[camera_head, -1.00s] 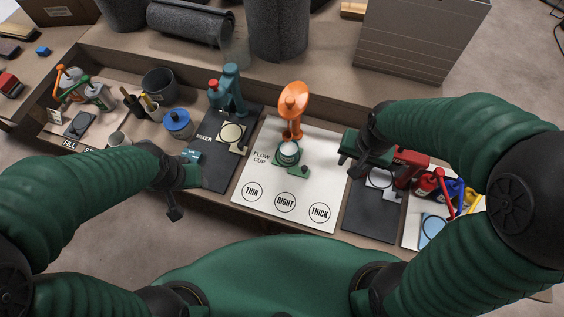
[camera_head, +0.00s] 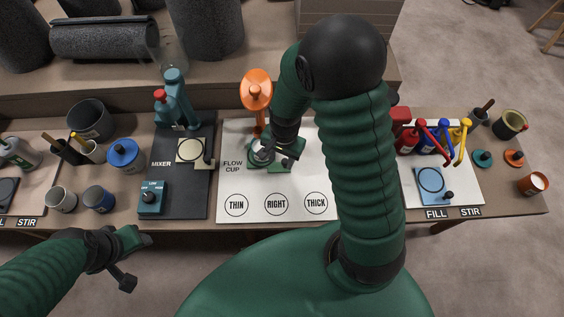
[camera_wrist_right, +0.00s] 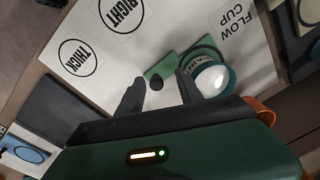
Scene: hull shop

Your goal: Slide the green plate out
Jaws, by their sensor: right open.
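The green plate (camera_head: 277,168) lies on the white flow cup board (camera_head: 240,185), beside and partly beneath the flow cup (camera_head: 260,155). The plate has a dark knob (camera_wrist_right: 156,83), and it also shows in the right wrist view (camera_wrist_right: 160,68). My right gripper (camera_head: 284,157) is low over the plate. In the right wrist view its fingers (camera_wrist_right: 159,92) are apart, with the knob between them and nothing visibly held. The white-filled cup (camera_wrist_right: 211,80) is just right of the fingers there. My left gripper (camera_head: 138,241) is in front of the bench; its finger gap is not clear.
An orange funnel-like piece (camera_head: 257,90) stands behind the cup. The teal mixer (camera_head: 175,100) is to the left. Red, blue and yellow handled pumps (camera_head: 432,138) stand to the right. The board's front, with its THIN, RIGHT and THICK circles, is clear.

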